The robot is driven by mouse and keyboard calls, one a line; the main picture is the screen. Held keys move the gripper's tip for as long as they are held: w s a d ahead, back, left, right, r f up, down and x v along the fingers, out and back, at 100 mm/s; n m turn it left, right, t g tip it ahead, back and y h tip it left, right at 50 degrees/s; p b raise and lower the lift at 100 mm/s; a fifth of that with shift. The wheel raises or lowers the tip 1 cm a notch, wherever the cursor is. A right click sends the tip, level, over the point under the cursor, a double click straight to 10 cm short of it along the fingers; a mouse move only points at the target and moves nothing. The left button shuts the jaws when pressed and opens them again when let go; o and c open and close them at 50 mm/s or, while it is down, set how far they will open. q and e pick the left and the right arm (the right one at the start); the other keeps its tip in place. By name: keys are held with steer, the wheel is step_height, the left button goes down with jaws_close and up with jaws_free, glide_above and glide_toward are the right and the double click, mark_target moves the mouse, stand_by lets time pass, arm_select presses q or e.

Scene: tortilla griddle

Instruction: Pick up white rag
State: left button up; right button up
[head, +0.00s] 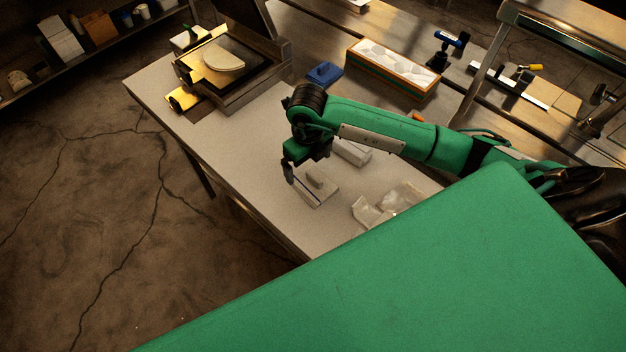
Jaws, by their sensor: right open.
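A crumpled whitish cloth-like piece (400,197) lies near the front edge of the pale counter, with a smaller pale piece (366,212) at its left. I cannot tell for certain whether this or a flat pale item (322,194) is the white rag. My right gripper (304,180) points down just above the flat item, left of the crumpled piece. It is open, and I see nothing held between its fingers. Whether a finger touches the flat item is unclear. My left gripper is out of view.
A press with a pale round (226,58) stands at the counter's far left. A blue block (324,73), a tray of white pieces (391,66) and a pale block (352,151) are around my right arm. The counter's (228,130) left front is clear.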

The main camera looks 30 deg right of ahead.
mark_target(308, 173)
steer(key=shift+s+a+f+p, duration=0.1)
steer(key=shift+a+f+p, duration=0.1)
steer(key=shift+f+p, duration=0.55)
step_height(308, 173, down, 2)
steer(key=shift+f+p, duration=0.15)
steer(key=shift+p, duration=0.45)
steer(key=shift+f, duration=0.55)
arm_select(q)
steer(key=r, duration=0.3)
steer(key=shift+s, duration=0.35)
arm_select(e)
steer(key=c, duration=1)
